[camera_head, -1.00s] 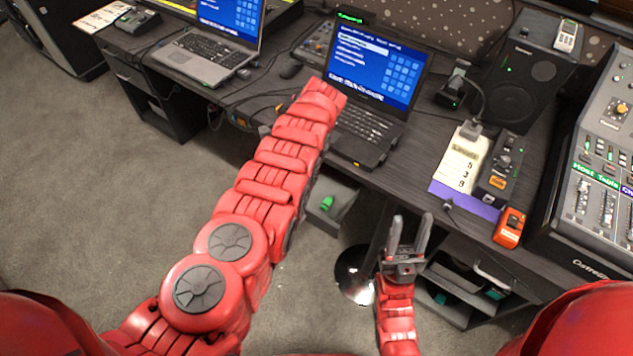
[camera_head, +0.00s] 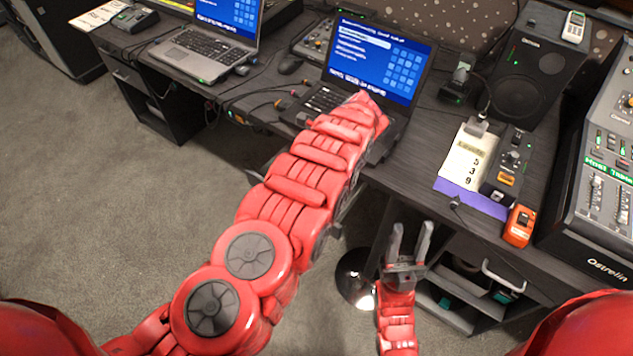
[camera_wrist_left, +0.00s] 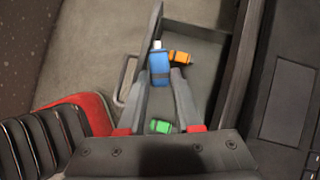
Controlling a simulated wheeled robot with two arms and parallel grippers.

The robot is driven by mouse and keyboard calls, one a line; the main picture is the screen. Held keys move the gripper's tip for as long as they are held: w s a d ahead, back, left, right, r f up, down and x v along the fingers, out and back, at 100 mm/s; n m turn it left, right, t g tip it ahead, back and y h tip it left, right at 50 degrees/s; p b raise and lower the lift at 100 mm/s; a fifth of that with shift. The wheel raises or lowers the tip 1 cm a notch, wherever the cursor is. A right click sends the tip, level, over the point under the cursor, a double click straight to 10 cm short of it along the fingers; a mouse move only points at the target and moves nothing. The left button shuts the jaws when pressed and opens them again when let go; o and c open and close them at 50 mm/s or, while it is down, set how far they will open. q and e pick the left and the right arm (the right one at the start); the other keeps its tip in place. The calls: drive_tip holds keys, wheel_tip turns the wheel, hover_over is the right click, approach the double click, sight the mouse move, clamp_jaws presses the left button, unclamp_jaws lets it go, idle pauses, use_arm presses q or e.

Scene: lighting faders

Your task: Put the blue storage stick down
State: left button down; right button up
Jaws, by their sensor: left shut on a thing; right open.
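The blue storage stick (camera_wrist_left: 159,68) shows in the left wrist view, with its pale metal end pointing away from the gripper. My left gripper (camera_wrist_left: 160,82) is shut on it, one finger on each side. The stick is over an open grey drawer (camera_wrist_left: 208,72); its height above the drawer floor is hard to tell. An orange stick (camera_wrist_left: 180,56) and a green stick (camera_wrist_left: 160,126) lie in the drawer. In the head view my left arm hides the left gripper and the blue stick. My right gripper (camera_head: 412,226) is open and empty in front of the desk.
A black laptop (camera_head: 375,65) stands on the dark desk (camera_head: 415,160) behind my left arm. A notepad (camera_head: 467,165), a purple pad (camera_head: 470,199) and an orange device (camera_head: 519,226) are at right. A mixing console (camera_head: 600,235) stands at the far right. A round metal base (camera_head: 355,280) is below.

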use_arm(q)
drive_tip(key=d+f+m, duration=0.1)
drive_tip(key=f, duration=0.1)
drive_tip(key=w+d+f+m+t+b, duration=0.1)
drive_tip(key=d+f, duration=0.1)
drive_tip(key=f, duration=0.1)
drive_tip(key=w+d+f+m+t+h, duration=0.1)
drive_tip(key=d+f+m, duration=0.1)
drive_tip(key=shift+f+b, duration=0.15)
drive_tip(key=shift+b, duration=0.25)
drive_tip(key=shift+f, duration=0.35)
drive_tip(key=shift+f+b, duration=0.4)
drive_tip(key=shift+f, duration=0.15)
drive_tip(key=shift+f+b, duration=0.95)
drive_tip(key=shift+f, duration=0.3)
drive_tip(key=shift+f+b, duration=0.35)
drive_tip(key=shift+f, duration=0.05)
drive_tip(key=c, duration=0.6)
unclamp_jaws()
drive_tip(key=shift+r, duration=0.1)
